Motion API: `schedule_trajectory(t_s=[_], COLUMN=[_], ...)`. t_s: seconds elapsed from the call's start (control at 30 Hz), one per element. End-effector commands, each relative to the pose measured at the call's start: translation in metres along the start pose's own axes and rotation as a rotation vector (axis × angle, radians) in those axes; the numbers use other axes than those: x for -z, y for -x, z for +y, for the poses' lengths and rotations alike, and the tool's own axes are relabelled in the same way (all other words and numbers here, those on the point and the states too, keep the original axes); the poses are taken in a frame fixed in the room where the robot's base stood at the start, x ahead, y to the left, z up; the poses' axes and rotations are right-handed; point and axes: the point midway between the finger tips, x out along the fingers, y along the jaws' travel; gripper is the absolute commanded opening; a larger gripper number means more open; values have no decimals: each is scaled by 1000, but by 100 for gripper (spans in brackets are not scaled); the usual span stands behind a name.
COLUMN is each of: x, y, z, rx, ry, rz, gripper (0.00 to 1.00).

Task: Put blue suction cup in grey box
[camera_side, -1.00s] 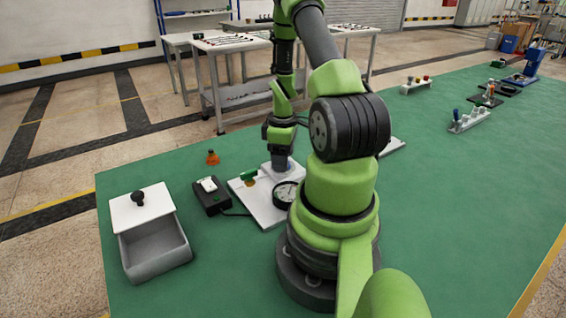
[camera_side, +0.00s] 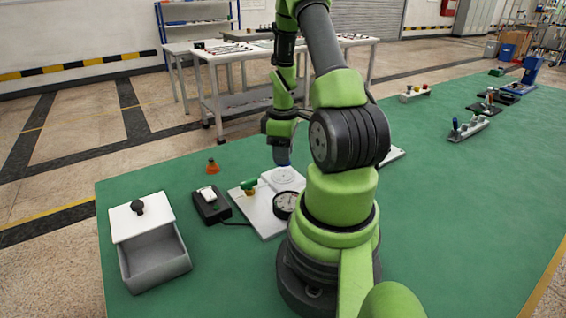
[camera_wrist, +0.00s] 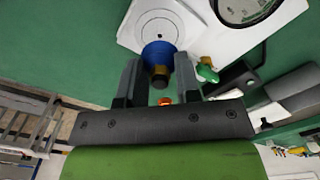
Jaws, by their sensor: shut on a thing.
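The blue suction cup (camera_wrist: 158,53) with a brass and black stem is between my gripper's fingers in the wrist view; its blue part also shows in the side view (camera_side: 281,156). My gripper (camera_wrist: 160,82) is shut on it and holds it above the white plate with a round ringed spot (camera_side: 285,176). The grey box (camera_side: 155,258) stands at the front left. Its white lid (camera_side: 130,222) with a black knob covers the far part, and the near part is open. The inside looks empty where visible.
An orange suction cup (camera_side: 212,167) stands on the green table.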

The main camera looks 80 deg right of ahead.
Motion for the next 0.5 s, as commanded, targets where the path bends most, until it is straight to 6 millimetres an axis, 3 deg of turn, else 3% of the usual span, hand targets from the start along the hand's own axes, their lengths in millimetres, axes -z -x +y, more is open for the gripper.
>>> schedule_trajectory(t_s=[0.2,0.5], x=[0,1], y=[42,61], z=[1,-1], rx=[-6,1], ry=[0,5], rz=[3,0], gripper=[5,5])
